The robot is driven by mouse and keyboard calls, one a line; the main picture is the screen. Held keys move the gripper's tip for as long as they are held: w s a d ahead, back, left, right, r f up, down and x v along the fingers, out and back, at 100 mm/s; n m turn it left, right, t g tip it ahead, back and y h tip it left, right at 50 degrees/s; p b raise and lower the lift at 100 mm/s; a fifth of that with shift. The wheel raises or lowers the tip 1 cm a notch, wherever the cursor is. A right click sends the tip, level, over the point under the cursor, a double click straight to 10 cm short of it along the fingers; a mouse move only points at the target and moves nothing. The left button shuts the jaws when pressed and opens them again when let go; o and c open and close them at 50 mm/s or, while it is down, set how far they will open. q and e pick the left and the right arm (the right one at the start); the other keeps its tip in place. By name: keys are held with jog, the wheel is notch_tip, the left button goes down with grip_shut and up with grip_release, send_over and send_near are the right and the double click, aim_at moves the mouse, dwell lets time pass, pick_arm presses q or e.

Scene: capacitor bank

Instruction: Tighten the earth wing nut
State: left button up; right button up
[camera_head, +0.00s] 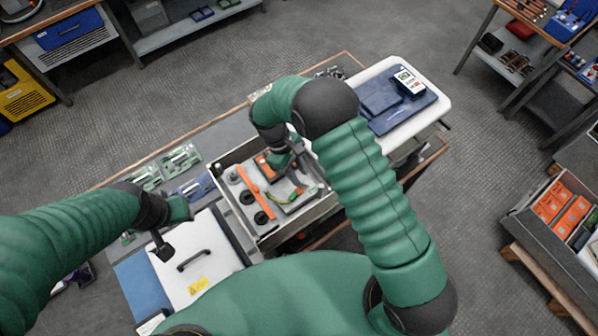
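An open grey metal box (240,222) stands on the bench in the middle of the view. Inside are an orange bar (256,184), several round black terminals and a yellow-green earth wire (284,197). The earth wing nut is too small or hidden to make out. My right gripper (293,172) points down into the box, above the earth wire's end, and my arm covers part of the box's far right side. Whether its fingers touch anything is unclear. My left gripper (165,248) hangs over the white lid at the left, apart from the box.
The white lid (212,268) with a black handle (194,260) and yellow warning label lies left of the box. Small green parts (181,159) lie on the bench behind it. A white tray (440,104) with a blue mat and a meter (408,80) stands at right.

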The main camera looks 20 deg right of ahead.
jog(key=shift+s+d+f, duration=0.25)
jog(key=shift+s+f, duration=0.1)
jog(key=shift+f, duration=0.05)
jog(key=shift+s+f, duration=0.2)
jog(key=shift+s, duration=0.15)
jog(key=shift+a, duration=0.3)
jog(key=shift+w+a, duration=0.25)
jog(key=c, duration=0.5)
grip_shut()
jog(key=shift+s+d, duration=0.15)
jog(key=shift+d, duration=0.15)
